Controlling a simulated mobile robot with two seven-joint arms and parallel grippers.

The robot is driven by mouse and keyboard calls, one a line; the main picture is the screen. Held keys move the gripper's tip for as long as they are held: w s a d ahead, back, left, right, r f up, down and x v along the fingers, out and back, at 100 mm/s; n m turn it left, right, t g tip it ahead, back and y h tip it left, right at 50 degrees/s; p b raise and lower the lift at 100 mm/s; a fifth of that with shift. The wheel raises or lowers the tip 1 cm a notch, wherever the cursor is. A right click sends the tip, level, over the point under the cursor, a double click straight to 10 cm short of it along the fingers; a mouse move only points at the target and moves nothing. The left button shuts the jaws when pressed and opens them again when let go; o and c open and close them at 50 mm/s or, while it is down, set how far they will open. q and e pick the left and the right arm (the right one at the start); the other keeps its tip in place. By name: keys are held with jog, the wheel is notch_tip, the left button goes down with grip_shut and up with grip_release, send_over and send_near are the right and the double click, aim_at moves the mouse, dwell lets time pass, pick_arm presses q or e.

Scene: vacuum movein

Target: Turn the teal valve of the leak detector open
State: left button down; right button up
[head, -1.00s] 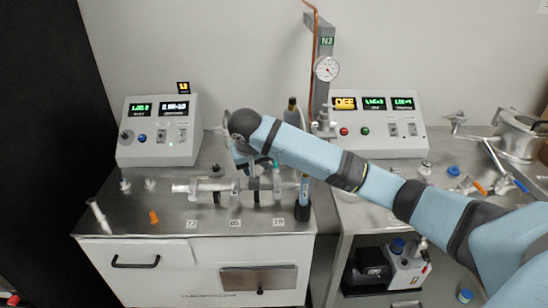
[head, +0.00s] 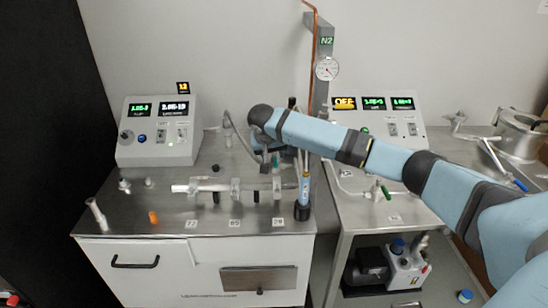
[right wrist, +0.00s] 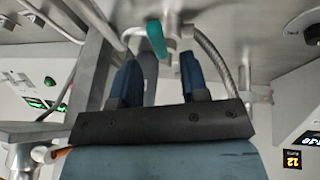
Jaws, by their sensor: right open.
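The teal valve handle (right wrist: 156,40) shows in the right wrist view, just ahead of my right gripper's fingertips and between their lines. My right gripper (right wrist: 158,66) is open, with two dark blue fingers apart and nothing clearly held. In the head view, the teal handle (head: 275,160) is a small patch beside my right gripper (head: 266,157), partly hidden by my wrist and arm. It sits above the glass and metal pipe row (head: 210,187) on the left steel bench. Contact between fingers and handle cannot be told. My left gripper is not in view.
A grey control box (head: 158,130) with displays stands at the back left. A blue-labelled upright tube (head: 304,188) stands right of the pipe row. A green-handled valve (head: 386,192) is on the right bench. An orange cap (head: 153,217) lies near the front left.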

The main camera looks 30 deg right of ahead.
aim_at(275, 160)
jog(key=shift+x, duration=1.2)
grip_shut()
